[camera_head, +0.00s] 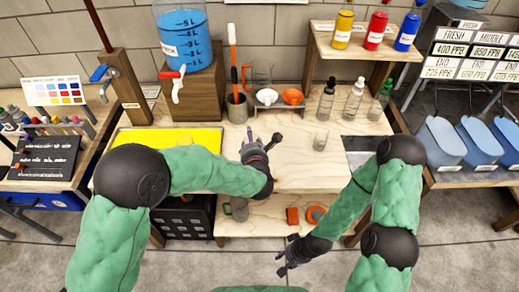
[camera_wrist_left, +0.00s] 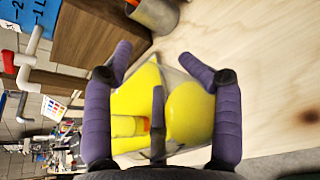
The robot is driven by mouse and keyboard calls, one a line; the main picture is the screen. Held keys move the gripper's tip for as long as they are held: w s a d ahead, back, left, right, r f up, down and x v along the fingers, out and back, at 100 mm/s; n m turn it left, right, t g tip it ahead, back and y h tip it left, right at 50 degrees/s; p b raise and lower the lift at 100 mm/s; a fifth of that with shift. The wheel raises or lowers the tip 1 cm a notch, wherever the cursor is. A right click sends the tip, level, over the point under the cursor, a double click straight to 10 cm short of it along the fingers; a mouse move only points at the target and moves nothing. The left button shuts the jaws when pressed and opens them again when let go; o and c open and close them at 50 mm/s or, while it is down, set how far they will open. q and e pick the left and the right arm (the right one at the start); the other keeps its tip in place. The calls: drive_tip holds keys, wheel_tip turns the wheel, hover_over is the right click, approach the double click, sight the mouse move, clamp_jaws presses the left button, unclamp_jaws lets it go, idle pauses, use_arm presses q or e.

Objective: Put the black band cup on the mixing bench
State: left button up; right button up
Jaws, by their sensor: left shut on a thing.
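My left gripper (camera_head: 262,143) is over the middle of the wooden bench (camera_head: 300,172), which I take for the mixing bench. In the left wrist view its purple fingers (camera_wrist_left: 168,75) are shut on a clear cup with a dark band, the black band cup (camera_wrist_left: 158,125). Yellow shapes show in or through its wall; I cannot tell which. In the head view the gripper largely hides this cup, and I cannot tell whether it touches the bench. My right gripper (camera_head: 288,266) hangs empty-looking in front of the bench, low; its fingers are too small to judge.
A small clear cup (camera_head: 321,140) stands right of my left gripper. Bottles (camera_head: 353,100) and a grey tool pot (camera_head: 236,108) stand behind. A blue-filled tank (camera_head: 184,35) is back left, a yellow mat (camera_head: 170,139) left. Bare wood lies around the gripper.

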use_arm(q)
drive_tip(key=w+f+b, duration=0.1)
drive_tip(key=f, duration=0.2)
drive_tip(key=w+d+f+b, duration=0.1)
drive_tip(key=w+f, duration=0.1)
drive_tip(key=f, duration=0.1)
drive_tip(key=w+d+f+b, duration=0.1)
drive_tip(key=w+f, duration=0.1)
drive_tip(key=f, duration=0.1)
drive_tip(key=shift+d+f, duration=0.1)
drive_tip(key=shift+f, duration=0.05)
drive_tip(key=shift+f+b, duration=0.1)
drive_tip(key=shift+b, duration=0.2)
drive_tip(key=o, duration=1.7)
drive_tip(key=shift+o, duration=0.2)
